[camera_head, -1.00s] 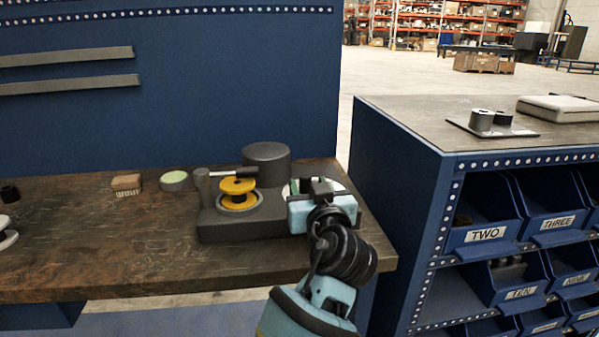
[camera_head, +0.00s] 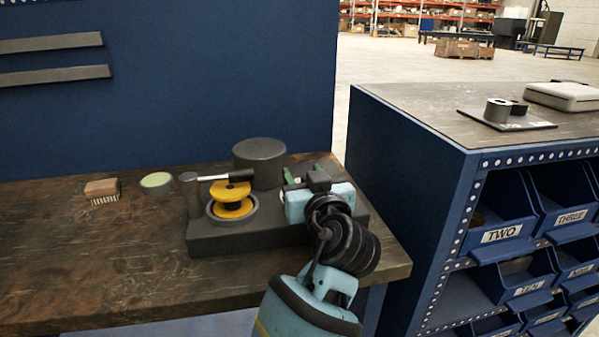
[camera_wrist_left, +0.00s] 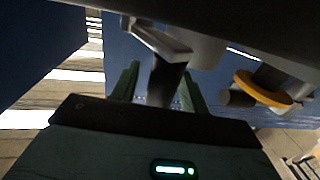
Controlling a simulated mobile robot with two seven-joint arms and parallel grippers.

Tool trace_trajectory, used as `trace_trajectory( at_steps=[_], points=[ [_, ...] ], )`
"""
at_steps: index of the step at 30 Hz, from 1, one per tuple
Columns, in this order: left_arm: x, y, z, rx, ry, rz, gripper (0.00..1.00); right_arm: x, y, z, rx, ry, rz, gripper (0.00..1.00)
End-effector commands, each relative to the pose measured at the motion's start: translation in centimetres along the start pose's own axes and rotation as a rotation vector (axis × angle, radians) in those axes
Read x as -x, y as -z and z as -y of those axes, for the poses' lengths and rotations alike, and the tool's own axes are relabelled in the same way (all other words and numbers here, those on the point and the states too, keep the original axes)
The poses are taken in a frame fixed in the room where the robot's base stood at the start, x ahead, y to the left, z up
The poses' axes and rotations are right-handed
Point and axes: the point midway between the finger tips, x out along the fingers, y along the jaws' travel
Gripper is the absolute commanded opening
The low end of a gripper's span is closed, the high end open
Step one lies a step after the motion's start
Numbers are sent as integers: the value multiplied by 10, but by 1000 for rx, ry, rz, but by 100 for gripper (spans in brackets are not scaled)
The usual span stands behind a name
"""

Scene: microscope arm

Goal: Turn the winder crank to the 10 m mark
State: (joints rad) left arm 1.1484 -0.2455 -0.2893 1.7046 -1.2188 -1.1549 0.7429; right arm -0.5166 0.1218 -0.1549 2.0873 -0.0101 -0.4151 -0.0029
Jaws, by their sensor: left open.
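The winder (camera_head: 275,232) is a dark grey base on the wooden bench. It carries a yellow spool (camera_head: 231,203), a dark drum (camera_head: 260,163) and a post with a metal rod and black grip (camera_head: 237,175). My left gripper (camera_head: 302,181) is over the winder's right end and hides most of what is there, including any scale marks. In the left wrist view its two green fingers (camera_wrist_left: 160,82) stand apart. A dark upright cylinder, seemingly the crank handle (camera_wrist_left: 167,78), shows between them under a pale bar (camera_wrist_left: 158,38). Contact cannot be told. My right gripper is not in view.
A blue panel (camera_head: 200,85) stands behind. A blue bin cabinet (camera_head: 410,190) is close on the right. The bench's left front is clear.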

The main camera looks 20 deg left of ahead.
Motion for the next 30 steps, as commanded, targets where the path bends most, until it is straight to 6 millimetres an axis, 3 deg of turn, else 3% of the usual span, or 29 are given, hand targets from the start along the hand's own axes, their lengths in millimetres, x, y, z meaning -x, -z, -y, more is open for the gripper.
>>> trace_trajectory(
  at_steps=[9, 20, 26, 30],
  points=[
    [1, 0, -1, 1, 0, 0, 45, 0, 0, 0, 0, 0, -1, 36],
    [1, 0, -1, 1, -1, 0, 0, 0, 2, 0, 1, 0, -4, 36],
    [0, 0, 0, 1, -1, 0, 0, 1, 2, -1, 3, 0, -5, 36],
    [-5, 0, 13, 1, -18, 6, 0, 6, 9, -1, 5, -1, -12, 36]
  ],
)
